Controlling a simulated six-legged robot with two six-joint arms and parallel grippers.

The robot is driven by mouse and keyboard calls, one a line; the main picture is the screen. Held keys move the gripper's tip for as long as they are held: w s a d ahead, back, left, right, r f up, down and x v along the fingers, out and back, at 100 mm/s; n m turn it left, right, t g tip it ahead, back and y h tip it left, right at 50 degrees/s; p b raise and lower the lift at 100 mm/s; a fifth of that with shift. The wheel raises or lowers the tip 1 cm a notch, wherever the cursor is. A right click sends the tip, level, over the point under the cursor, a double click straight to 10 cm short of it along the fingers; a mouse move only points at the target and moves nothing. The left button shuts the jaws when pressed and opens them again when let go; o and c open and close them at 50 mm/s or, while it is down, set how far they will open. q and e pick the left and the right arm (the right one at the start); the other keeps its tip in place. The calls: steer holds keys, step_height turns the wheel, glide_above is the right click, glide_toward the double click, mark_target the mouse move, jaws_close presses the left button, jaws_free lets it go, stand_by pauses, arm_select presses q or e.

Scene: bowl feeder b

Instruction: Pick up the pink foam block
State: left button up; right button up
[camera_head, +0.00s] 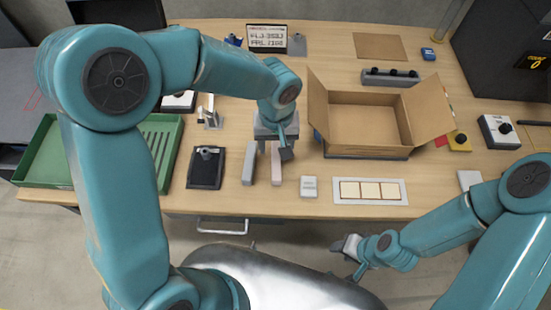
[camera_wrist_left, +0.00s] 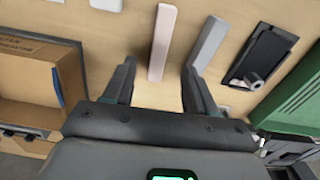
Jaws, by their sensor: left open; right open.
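The pink foam block (camera_head: 276,171) is a long pale pink bar on the table, partly under my left gripper in the head view. In the left wrist view the pink foam block (camera_wrist_left: 163,40) points away from the gripper. My left gripper (camera_head: 275,149) is open and empty above its far end. In the left wrist view the fingers of my left gripper (camera_wrist_left: 158,68) appear either side of the block's near end; the height gap is unclear. My right gripper (camera_head: 347,246) is open and empty, off the table's front edge.
A grey bar (camera_head: 249,164) lies close beside the pink block, left in the head view. A black plate (camera_head: 206,172) is further left, a small white block (camera_head: 309,187) to the right. An open cardboard box (camera_head: 368,125) and green tray (camera_head: 100,181) flank the area.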

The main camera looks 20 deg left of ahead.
mark_target(276, 160)
arm_select(q)
step_height(276, 160, down, 8)
steer(key=shift+w+f+p, duration=0.15)
steer(key=shift+f+p, duration=0.1)
steer(key=shift+p, duration=0.3)
steer(key=shift+r, duration=0.1)
steer(key=shift+c, duration=0.9)
steer(key=c, duration=0.8)
